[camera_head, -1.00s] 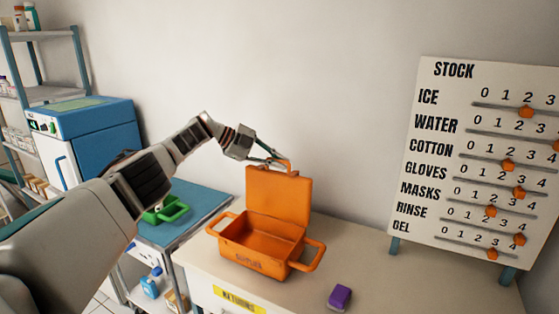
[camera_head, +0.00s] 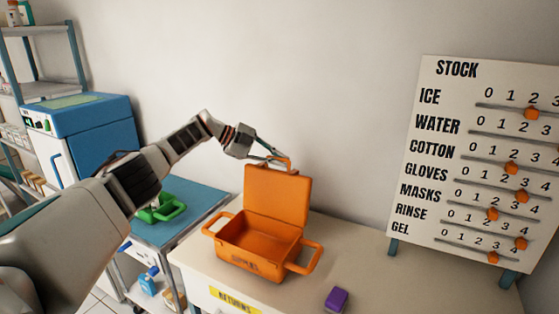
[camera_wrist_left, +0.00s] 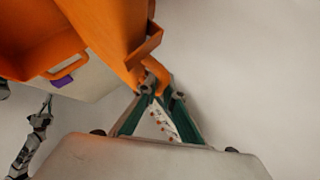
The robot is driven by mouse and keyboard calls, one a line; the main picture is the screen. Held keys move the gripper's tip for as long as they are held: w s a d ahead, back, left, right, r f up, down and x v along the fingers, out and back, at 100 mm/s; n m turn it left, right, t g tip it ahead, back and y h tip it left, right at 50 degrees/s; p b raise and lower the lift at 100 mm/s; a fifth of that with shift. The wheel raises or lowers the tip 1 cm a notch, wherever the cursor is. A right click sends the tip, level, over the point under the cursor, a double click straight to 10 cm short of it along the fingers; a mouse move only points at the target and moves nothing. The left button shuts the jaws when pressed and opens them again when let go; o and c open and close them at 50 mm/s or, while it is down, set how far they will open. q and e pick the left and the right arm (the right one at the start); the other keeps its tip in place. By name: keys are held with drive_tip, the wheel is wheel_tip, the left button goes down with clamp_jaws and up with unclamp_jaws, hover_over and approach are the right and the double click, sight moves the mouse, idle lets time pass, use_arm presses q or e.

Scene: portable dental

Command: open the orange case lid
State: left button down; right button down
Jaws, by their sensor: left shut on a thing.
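The orange case (camera_head: 255,248) stands on the white counter with its lid (camera_head: 277,197) raised roughly upright at the back. Its inside looks empty. My left gripper (camera_head: 284,161) is at the top edge of the lid, shut on the lid's handle. In the left wrist view the gripper (camera_wrist_left: 157,92) closes on the orange handle (camera_wrist_left: 155,72), with the lid (camera_wrist_left: 105,35) just beyond. My right gripper is not in the head view.
A purple block (camera_head: 336,299) lies on the counter (camera_head: 300,290) in front of the case. A white stock board (camera_head: 470,160) stands at the right. A green tray (camera_head: 165,207) sits on the blue-topped cart (camera_head: 190,222) at the left. The counter right of the case is clear.

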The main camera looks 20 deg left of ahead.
use_arm(q)
drive_tip(key=shift+r, duration=0.1)
drive_tip(key=c, duration=2.1)
unclamp_jaws()
drive_tip(key=shift+c, duration=0.2)
drive_tip(key=v, duration=1.2)
